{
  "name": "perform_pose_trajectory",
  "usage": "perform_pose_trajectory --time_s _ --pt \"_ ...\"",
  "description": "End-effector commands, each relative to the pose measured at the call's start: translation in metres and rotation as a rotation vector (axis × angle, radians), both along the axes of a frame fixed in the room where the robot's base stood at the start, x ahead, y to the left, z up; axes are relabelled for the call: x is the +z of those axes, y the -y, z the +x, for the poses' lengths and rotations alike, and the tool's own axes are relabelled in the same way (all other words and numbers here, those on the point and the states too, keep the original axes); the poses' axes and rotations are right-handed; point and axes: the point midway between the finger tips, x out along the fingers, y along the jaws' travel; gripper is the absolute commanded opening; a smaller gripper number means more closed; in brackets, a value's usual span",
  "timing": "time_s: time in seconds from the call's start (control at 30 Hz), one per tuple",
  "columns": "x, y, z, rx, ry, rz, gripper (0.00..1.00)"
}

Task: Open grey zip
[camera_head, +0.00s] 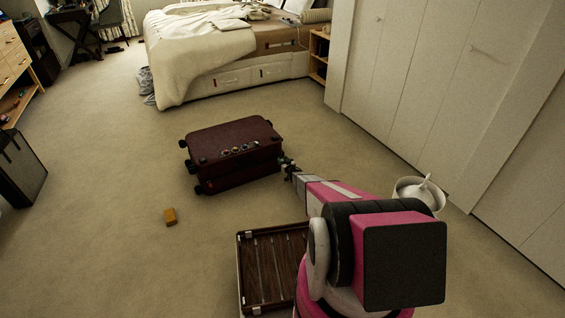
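A dark maroon suitcase (232,138) lies on the carpet in the middle of the head view, with small wheels on its left side. Several small round pieces (240,148) show along its near upper edge; they are too small to make out. I cannot pick out a grey zip for certain. My gripper (286,163) is at the suitcase's right end, close to its near right corner. Whether it touches the suitcase is too small to tell. Its fingers are tiny here, so I cannot see whether they are open or shut.
A small orange-brown block (170,216) lies on the carpet. A white bin (432,195) stands near the closet doors (430,70). A bed (230,60) is behind. Carpet left of the suitcase is clear.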

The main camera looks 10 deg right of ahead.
Motion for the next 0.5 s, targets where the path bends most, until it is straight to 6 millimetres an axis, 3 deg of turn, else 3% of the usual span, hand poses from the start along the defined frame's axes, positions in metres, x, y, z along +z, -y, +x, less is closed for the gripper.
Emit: perform_pose_trajectory --time_s 0.27,0.5 --pt "0.000 0.000 -0.005 0.001 0.000 0.000 0.47" --pt "0.001 0.009 -0.031 0.000 -0.001 0.000 0.47"
